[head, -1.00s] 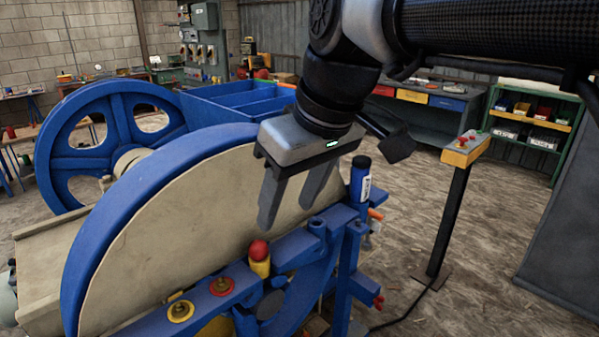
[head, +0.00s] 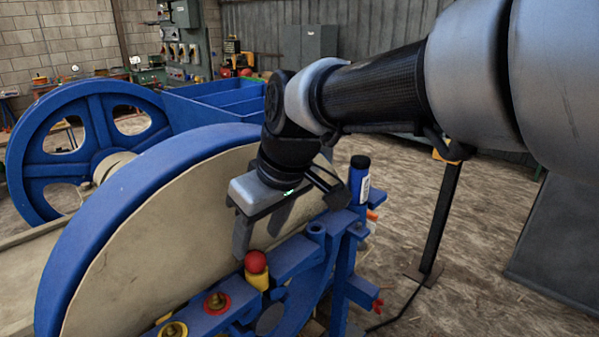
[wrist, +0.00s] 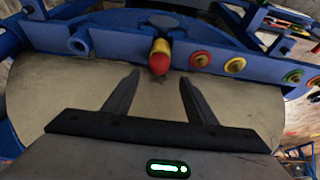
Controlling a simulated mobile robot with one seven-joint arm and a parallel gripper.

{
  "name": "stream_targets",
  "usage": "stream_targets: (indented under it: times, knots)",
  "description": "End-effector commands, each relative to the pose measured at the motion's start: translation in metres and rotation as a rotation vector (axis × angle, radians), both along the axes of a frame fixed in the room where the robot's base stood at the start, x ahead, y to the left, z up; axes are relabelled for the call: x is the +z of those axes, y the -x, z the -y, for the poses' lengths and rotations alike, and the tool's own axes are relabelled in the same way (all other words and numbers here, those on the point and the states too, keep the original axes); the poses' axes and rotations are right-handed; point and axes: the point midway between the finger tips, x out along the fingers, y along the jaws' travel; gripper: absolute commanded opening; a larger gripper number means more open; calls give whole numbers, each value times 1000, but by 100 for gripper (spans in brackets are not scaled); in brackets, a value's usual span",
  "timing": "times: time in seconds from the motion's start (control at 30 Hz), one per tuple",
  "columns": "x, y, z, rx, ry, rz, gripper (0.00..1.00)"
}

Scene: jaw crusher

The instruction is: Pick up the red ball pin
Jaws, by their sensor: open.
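The red ball pin (head: 256,263) has a red ball top on a yellow collar and stands in the blue frame beam in front of the big disc. It also shows in the wrist view (wrist: 160,62), just beyond the fingertips and roughly centred between them. My gripper (head: 258,240) is open and empty, its fingers pointing down close to the pin, beside the face of the disc. In the wrist view my gripper (wrist: 158,78) has its two fingers well apart, with nothing between them. The pin's lower part is hidden in the beam.
The large blue-rimmed disc (head: 185,225) stands right behind the gripper. A blue bottle (head: 359,182) stands on the frame to the right. Red and yellow round fittings (head: 217,302) lie along the beam to the left. A control post (head: 440,220) stands farther right.

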Motion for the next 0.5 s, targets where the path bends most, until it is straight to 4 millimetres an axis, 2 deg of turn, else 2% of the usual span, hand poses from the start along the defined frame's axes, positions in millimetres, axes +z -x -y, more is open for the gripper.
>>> stream_targets:
  times: [0.17,0.5]
  knots:
    - [-10,-2,-2,0,0,0,51]
    - [-55,-9,-8,0,1,-1,51]
